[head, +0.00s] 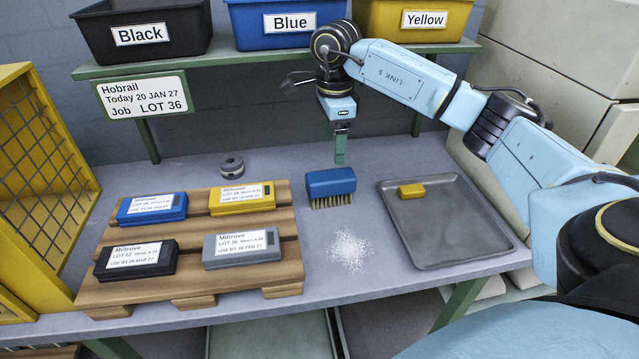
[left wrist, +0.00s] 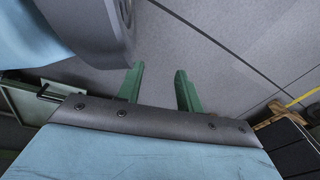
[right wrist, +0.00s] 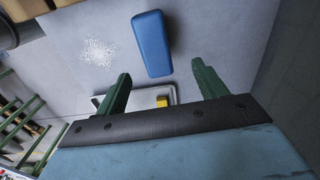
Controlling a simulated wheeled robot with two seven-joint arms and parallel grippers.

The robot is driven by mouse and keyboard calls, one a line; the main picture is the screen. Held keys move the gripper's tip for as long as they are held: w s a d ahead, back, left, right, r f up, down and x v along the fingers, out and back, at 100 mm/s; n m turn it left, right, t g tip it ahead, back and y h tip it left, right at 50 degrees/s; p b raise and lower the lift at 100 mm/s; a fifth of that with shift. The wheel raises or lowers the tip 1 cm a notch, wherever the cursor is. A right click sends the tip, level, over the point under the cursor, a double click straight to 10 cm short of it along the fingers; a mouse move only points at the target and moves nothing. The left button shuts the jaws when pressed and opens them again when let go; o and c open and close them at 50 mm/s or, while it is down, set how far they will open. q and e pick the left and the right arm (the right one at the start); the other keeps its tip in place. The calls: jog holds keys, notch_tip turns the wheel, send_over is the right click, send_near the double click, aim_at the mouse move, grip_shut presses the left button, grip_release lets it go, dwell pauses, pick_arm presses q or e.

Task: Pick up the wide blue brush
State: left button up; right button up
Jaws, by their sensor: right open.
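The wide blue brush (head: 331,183) has a blue block top and tan bristles. It stands bristles down on the grey table, between the wooden pallet and the metal tray. My right gripper (head: 340,150) points down above and just behind the brush, apart from it. In the right wrist view the brush (right wrist: 152,44) lies ahead of the open, empty fingers (right wrist: 160,88). My left gripper (left wrist: 160,82) is open and empty over bare floor in the left wrist view. It does not show in the head view.
A wooden pallet (head: 190,283) holds blue, yellow, black and grey labelled blocks. White powder (head: 349,251) lies in front of the brush. A metal tray (head: 455,240) holds a small yellow block (head: 411,190). A shelf (head: 270,57) with bins overhangs the back.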

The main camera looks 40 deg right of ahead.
aim_at(333, 175)
jog(key=f, duration=0.4)
jog(key=f+b, duration=0.1)
jog(key=f, duration=0.1)
jog(key=shift+s+f, duration=0.15)
jog(key=shift+s, duration=0.1)
jog(key=shift+a+f+b, duration=0.2)
jog(key=shift+f+b, duration=0.5)
jog(key=shift+f, duration=2.2)
pick_arm(q)
jog(key=w+d+r, duration=0.1)
jog(key=w+r, duration=0.2)
jog(key=w, duration=0.3)
jog(key=shift+w+r+t, duration=0.15)
jog(key=shift+r+t, duration=0.1)
jog(key=shift+t, duration=0.05)
